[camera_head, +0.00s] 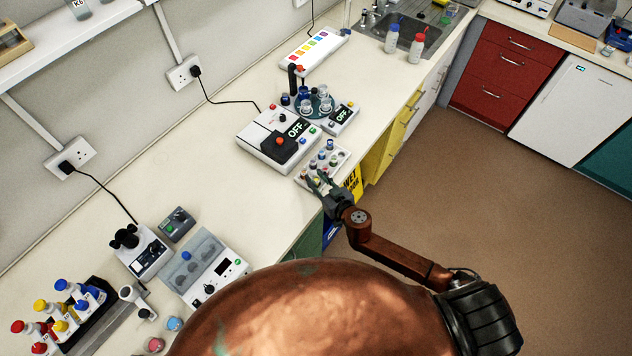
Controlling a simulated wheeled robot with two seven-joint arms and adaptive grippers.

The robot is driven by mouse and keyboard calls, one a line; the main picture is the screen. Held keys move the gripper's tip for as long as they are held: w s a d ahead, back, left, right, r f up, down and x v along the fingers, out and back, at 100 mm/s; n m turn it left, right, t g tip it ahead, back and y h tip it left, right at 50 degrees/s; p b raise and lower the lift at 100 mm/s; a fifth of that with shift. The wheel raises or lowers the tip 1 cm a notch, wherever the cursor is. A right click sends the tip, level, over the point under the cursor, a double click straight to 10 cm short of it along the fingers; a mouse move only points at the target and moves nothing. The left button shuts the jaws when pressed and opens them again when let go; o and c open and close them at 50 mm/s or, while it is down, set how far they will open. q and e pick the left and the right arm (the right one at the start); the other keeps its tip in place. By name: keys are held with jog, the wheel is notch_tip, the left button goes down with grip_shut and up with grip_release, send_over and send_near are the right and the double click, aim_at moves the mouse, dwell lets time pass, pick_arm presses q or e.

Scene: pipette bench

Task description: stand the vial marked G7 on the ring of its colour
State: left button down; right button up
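My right gripper (322,187) is at the bench's front edge, at the near side of a small white rack (342,158). Its fingers are small and partly overlap the rack, so I cannot tell whether they are open or hold anything. Several small vials (322,156) with dark, blue and red tops stand in the rack. Their marks are too small to read, so I cannot pick out G7. A white board (290,62) with a row of coloured patches lies further back; rings on it cannot be made out. My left gripper is not in view.
Beyond the rack stand a white device reading OFF (262,152) and a round teal holder (312,112). Two bottles (415,48) stand near the sink (405,32). A box with a dial (205,265) stands nearer. Bare bench lies left of the OFF device.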

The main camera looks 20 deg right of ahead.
grip_shut()
jog(key=shift+r, duration=0.1)
